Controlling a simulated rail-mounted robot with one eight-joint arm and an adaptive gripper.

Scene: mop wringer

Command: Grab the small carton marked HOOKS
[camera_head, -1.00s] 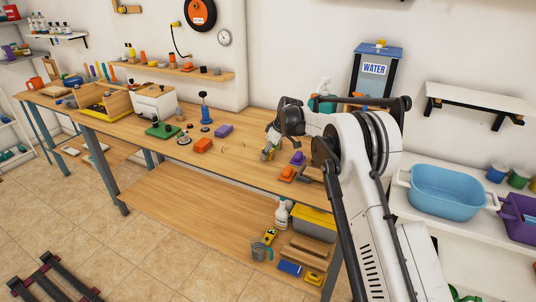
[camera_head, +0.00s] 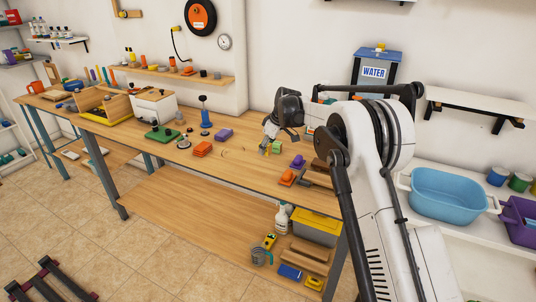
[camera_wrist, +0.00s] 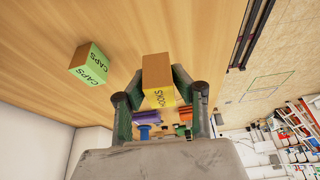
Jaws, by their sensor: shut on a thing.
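The small carton marked HOOKS (camera_wrist: 157,76) is brown with a yellow labelled end. In the wrist view it sits between the two fingers of my gripper (camera_wrist: 159,96), which is shut on it. In the head view my gripper (camera_head: 268,147) is above the workbench; the carton is too small and covered there to make out clearly. A green carton marked CAPS (camera_wrist: 91,64) stands on the wood to the left in the wrist view. A small green box (camera_head: 277,146) shows beside my gripper in the head view.
A purple piece (camera_head: 298,161) and an orange one (camera_head: 287,177) lie in front. A water tank (camera_head: 376,75) stands behind.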

